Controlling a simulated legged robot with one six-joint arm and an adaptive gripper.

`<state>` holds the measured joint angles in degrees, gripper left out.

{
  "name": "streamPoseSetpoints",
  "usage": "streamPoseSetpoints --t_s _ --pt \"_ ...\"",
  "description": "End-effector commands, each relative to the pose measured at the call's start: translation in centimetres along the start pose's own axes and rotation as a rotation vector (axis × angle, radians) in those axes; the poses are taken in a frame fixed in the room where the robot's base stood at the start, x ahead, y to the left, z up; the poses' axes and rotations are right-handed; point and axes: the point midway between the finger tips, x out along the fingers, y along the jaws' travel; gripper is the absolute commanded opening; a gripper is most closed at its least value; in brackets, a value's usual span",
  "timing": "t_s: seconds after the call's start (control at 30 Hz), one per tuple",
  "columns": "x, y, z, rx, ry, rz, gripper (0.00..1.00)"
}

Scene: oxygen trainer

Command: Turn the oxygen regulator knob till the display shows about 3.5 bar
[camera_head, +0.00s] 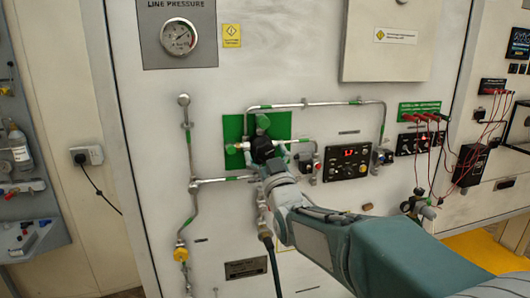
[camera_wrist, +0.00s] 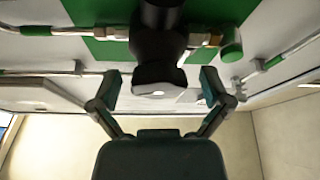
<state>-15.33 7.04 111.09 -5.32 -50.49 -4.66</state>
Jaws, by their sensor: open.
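The black regulator knob (camera_wrist: 160,62) hangs in the upper middle of the wrist view, in front of the green panel. My gripper (camera_wrist: 161,88) is open, with one finger on each side of the knob's near end and a visible gap on both sides. In the head view my gripper (camera_head: 266,163) is at the regulator on the green plate (camera_head: 233,129), and it hides much of the knob. The digital display (camera_head: 349,152) shows red digits to the right, too small to read surely.
Metal pipes (camera_head: 310,104) run above, left and right of the regulator. A black hose (camera_head: 271,258) hangs below my gripper. A round pressure gauge (camera_head: 179,38) is at the upper left. Red cables (camera_head: 436,150) hang at the right. A cabinet (camera_head: 398,40) is above.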

Motion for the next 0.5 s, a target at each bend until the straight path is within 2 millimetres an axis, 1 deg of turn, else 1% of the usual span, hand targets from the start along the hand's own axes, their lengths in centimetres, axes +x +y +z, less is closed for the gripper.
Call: streamPoseSetpoints --t_s 0.17,0.2,0.27,0.3,0.37,0.4,0.5 --pt "0.01 0.00 -0.02 0.000 0.000 0.000 0.98" --pt "0.01 0.00 -0.02 0.000 0.000 0.000 0.93" --pt "0.00 0.00 -0.02 0.000 0.000 0.000 0.67" --pt "0.00 0.00 -0.03 0.000 0.000 0.000 0.49" --pt "0.00 0.00 -0.03 0.000 0.000 0.000 0.22" --pt "0.00 -0.01 -0.03 0.000 0.000 0.000 0.15" --pt "0.00 -0.02 -0.03 0.000 0.000 0.000 0.15"
